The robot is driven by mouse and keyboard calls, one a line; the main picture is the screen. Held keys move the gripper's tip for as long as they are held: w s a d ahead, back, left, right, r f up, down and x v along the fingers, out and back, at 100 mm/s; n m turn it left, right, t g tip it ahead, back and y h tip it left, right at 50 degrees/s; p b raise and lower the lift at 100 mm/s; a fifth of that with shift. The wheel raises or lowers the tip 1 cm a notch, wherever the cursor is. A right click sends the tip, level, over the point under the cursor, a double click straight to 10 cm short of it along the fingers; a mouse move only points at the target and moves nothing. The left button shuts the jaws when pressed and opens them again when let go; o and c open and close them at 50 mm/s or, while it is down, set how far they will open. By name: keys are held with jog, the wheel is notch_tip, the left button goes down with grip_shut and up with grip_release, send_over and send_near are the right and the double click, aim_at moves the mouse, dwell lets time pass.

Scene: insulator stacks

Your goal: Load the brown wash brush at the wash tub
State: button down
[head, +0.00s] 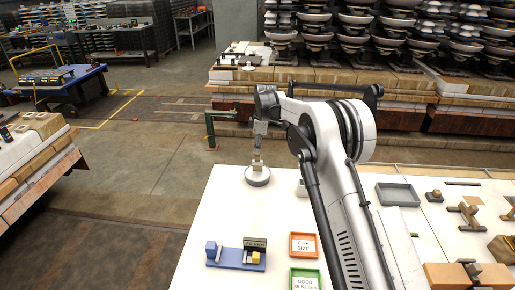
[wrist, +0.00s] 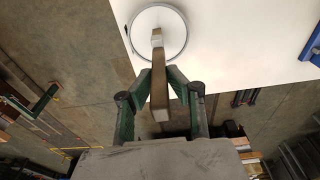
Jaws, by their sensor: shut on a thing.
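The brown wash brush (wrist: 159,97) is held between the green fingers of my gripper (wrist: 159,78), which is shut on its handle. Its pale head end lies over the round wash tub (wrist: 177,41) in the wrist view. The tub has a grey rim and a pale inside. In the head view the tub (head: 258,181) stands at the table's far left corner, with my gripper (head: 259,143) above it and the brush (head: 257,161) pointing down into its outline. I cannot tell whether the brush touches the inside of the tub.
The white table (head: 222,215) holds a blue fixture (head: 235,258), an orange-framed card (head: 303,245), a green-framed card (head: 305,279) and a grey tray (head: 397,194). Brown parts lie at the right. My arm crosses the middle. The table's left edge is close to the tub.

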jog(key=shift+f+b, duration=0.55)
jog(key=shift+b, duration=0.05)
dwell(2.2)
jog(key=shift+r, duration=0.15)
jog(key=shift+r+p, duration=1.1)
jog(key=shift+r, duration=2.3)
